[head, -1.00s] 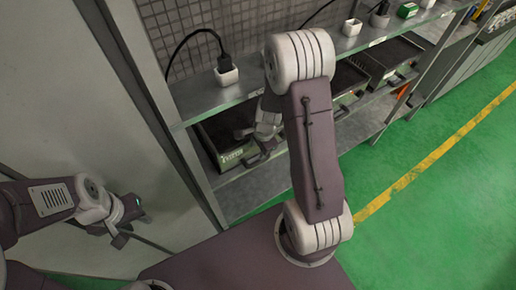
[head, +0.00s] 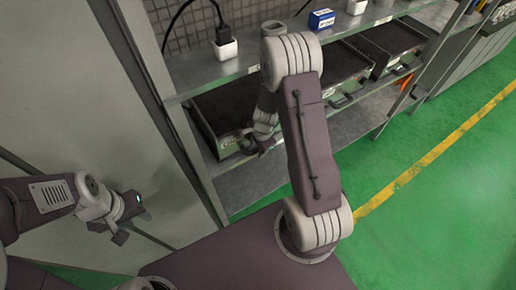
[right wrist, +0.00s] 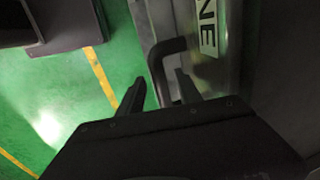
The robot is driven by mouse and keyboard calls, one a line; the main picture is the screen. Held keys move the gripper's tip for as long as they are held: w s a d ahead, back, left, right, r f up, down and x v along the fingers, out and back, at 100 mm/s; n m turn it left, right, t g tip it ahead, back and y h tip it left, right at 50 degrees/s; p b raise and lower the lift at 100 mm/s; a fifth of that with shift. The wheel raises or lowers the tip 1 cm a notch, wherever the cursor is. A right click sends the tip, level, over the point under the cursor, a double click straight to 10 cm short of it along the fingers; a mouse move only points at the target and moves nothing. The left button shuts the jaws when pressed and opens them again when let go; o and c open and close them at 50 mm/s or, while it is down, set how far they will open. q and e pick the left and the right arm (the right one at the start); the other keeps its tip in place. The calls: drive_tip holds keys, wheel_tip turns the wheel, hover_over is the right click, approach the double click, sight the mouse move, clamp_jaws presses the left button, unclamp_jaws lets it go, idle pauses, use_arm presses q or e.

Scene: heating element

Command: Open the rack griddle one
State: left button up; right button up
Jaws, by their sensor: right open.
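The leftmost griddle (head: 222,112) sits on the lower shelf of the rack in the head view, with a dark flat top and a greenish front. My right gripper (head: 262,146) is at its front; my arm hides part of it. In the right wrist view my right gripper (right wrist: 160,80) is open, with the griddle's dark bent handle (right wrist: 158,60) showing between its fingers. The fingers are not closed on the handle. A label with large letters (right wrist: 208,25) is beside the handle. My left gripper (head: 122,224) hangs at the left, away from the rack, its jaw opening unclear.
Other griddles (head: 396,38) stand further right on the same shelf. The upper shelf (head: 200,78) carries a white socket block (head: 225,48) with a black plug and a blue box (head: 321,19). A rack post (head: 205,178) stands left of the griddle. Green floor lies open at right.

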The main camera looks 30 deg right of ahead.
clamp_jaws()
drive_tip(key=shift+r, duration=0.1)
idle(1.2)
